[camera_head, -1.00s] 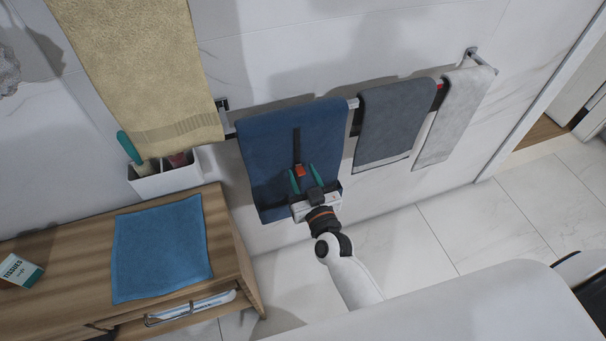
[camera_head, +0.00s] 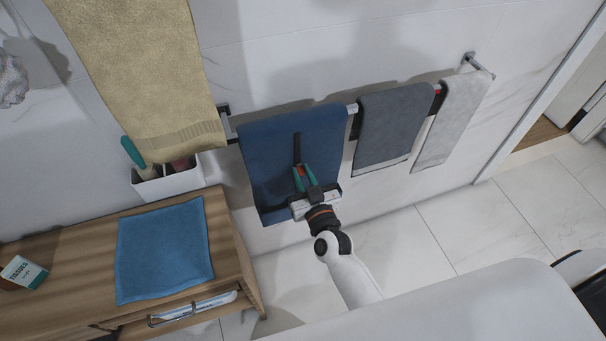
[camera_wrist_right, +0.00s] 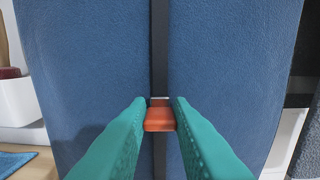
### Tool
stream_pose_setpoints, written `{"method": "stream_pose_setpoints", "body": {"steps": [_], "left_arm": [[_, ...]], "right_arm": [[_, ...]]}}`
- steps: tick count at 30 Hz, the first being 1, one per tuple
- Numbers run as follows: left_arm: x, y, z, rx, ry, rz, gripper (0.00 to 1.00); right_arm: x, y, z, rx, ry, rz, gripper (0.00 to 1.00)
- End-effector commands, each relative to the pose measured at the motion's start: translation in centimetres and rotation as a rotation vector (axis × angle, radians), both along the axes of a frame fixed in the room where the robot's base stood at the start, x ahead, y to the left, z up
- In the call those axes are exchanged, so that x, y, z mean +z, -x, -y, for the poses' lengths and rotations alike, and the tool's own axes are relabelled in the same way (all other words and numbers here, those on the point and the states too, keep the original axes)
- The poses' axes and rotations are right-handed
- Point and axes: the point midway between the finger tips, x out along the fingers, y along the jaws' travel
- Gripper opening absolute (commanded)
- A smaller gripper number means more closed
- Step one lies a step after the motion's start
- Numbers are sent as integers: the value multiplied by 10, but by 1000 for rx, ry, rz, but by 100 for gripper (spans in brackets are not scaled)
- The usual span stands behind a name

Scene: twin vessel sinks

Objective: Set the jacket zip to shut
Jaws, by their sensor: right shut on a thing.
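The blue jacket (camera_head: 265,155) hangs flat from the wall rail. A dark zip strip (camera_head: 296,148) runs down its middle, and in the wrist view the strip (camera_wrist_right: 159,45) continues above and below an orange zip pull (camera_wrist_right: 159,120). The pull sits roughly mid-height or lower on the jacket. My right gripper (camera_head: 303,171) reaches the jacket from below, with its green fingers on the pull's left and right sides, shut on it. In the head view the fingers largely hide the pull, and my wrist covers the jacket's lower middle. My left gripper is out of view.
A yellow towel (camera_head: 145,70) hangs left of the jacket; a dark grey towel (camera_head: 390,125) and a light grey one (camera_head: 452,118) hang to its right. A white caddy (camera_head: 168,182) and wooden bench (camera_head: 85,235) with a blue cloth (camera_head: 163,250) stand lower left.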

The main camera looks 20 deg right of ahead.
Motion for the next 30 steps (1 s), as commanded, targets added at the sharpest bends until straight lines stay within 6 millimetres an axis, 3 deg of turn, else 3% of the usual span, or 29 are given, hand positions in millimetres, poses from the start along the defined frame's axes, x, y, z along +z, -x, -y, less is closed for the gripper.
{"method": "stream_pose_setpoints", "body": {"steps": [1,12,18,28,29,30], "left_arm": [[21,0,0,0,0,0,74],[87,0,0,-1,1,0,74],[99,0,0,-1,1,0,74],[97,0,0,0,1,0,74],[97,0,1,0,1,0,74],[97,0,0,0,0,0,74]], "right_arm": [[22,-1,0,-1,1,3,0],[85,-1,0,0,1,3,0],[97,-1,0,0,0,3,0],[97,-1,0,-1,0,7,0],[97,-1,0,-1,0,7,23],[97,-1,0,-1,0,8,29]]}}
